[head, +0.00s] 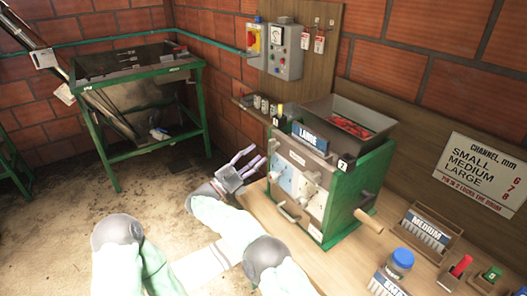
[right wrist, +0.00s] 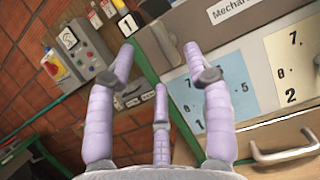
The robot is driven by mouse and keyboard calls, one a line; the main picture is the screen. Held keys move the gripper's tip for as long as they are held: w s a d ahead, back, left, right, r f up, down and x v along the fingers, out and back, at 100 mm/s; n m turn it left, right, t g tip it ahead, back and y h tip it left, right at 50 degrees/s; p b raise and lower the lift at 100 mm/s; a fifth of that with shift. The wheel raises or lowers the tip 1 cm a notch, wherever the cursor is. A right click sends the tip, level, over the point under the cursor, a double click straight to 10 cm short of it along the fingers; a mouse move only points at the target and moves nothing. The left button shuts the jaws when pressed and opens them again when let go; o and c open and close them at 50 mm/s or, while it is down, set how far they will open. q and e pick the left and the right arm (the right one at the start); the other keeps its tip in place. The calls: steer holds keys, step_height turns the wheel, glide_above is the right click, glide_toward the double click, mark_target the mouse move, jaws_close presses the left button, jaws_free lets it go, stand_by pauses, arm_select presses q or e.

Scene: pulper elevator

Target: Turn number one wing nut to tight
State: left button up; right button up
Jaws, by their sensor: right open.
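The green pulper (head: 345,200) stands on the wooden bench and shows a close-up of its face in the right wrist view. A white number 1 tag (right wrist: 128,25) is on its upper left corner, and the tag also shows in the head view (head: 275,122). A grey part (right wrist: 152,45) beside the tag looks like the number one wing nut; its shape and how tight it is cannot be told. My right gripper (head: 243,165) is left of the pulper, open and empty. In the right wrist view its fingers (right wrist: 158,62) are spread either side of the grey part, apparently apart from it. My left gripper is out of view.
A hopper with red fruit (head: 350,125) tops the pulper. A number 2 tag (head: 343,163) is on its right corner. A curved handle (right wrist: 285,150) juts from its front. A control box (head: 286,52) hangs behind. Trays, a blue-lidded jar (head: 399,262) and tools crowd the bench at right.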

steer(key=v, duration=0.7)
stand_by(0.3)
